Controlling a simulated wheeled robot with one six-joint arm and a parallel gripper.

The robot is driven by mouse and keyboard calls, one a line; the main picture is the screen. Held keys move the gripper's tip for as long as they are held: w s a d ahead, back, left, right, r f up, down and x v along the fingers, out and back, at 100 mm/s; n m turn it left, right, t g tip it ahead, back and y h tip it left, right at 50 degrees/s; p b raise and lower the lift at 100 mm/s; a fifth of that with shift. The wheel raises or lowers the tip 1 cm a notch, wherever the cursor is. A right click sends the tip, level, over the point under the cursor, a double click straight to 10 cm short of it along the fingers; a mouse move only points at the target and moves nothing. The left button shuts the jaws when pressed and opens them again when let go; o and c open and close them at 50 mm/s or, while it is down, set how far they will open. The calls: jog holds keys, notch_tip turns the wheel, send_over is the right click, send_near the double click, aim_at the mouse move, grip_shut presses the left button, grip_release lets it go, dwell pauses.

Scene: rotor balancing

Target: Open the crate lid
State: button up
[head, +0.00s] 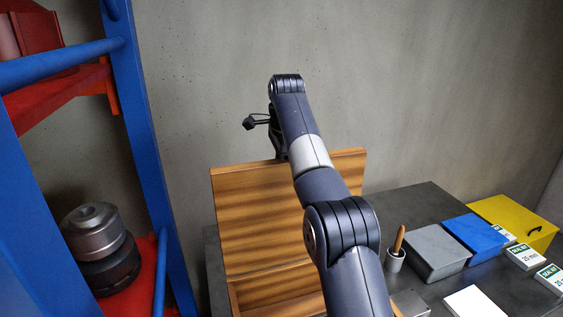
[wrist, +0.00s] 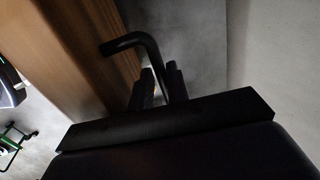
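The wooden crate (head: 278,290) stands on the dark bench, partly hidden by my arm. Its brown, striped lid (head: 245,215) is raised and stands steeply, well open, at the back of the crate. My gripper (head: 281,152) is at the upper edge of the lid, mostly hidden behind my arm in the head view. In the wrist view, a black bent handle (wrist: 140,40) sticks out from the lid's wood (wrist: 75,45). Its bar runs down between the two fingers of my gripper (wrist: 160,85), which look closed around it; the contact itself is dark.
On the dark bench (head: 425,200) to the right are a cup with a wooden-handled tool (head: 396,258), grey (head: 435,252), blue (head: 474,236) and yellow (head: 515,222) boxes, and small labelled cartons (head: 524,256). A blue rack (head: 140,130) with metal rotor parts (head: 93,235) stands left.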

aim_at(287, 167)
jog(key=shift+o, duration=1.4)
jog(key=shift+w, duration=0.1)
jog(key=shift+o, duration=0.3)
jog(key=shift+r, duration=0.15)
jog(key=shift+r, duration=0.1)
jog(key=shift+s+d+r, duration=0.15)
jog(key=shift+s+d, duration=0.1)
jog(key=shift+s, duration=0.5)
jog(key=shift+s+d+r, duration=0.15)
jog(key=shift+s+d, duration=0.05)
jog(key=shift+s, duration=0.6)
jog(key=shift+s+d+r, duration=0.15)
jog(key=shift+s+d, duration=0.1)
jog(key=shift+s, duration=0.5)
jog(key=s+d+f+b, duration=0.1)
jog(key=s+d+f, duration=0.1)
jog(key=s, duration=0.6)
jog(key=s+d+f+b, duration=0.2)
jog(key=s+d+f, duration=0.1)
jog(key=s, duration=0.5)
jog(key=s+d+f+b, duration=0.1)
jog(key=s+d+f, duration=0.2)
jog(key=s+f, duration=0.2)
jog(key=s, duration=0.3)
jog(key=shift+b, duration=0.4)
jog(key=shift+s+f, duration=0.1)
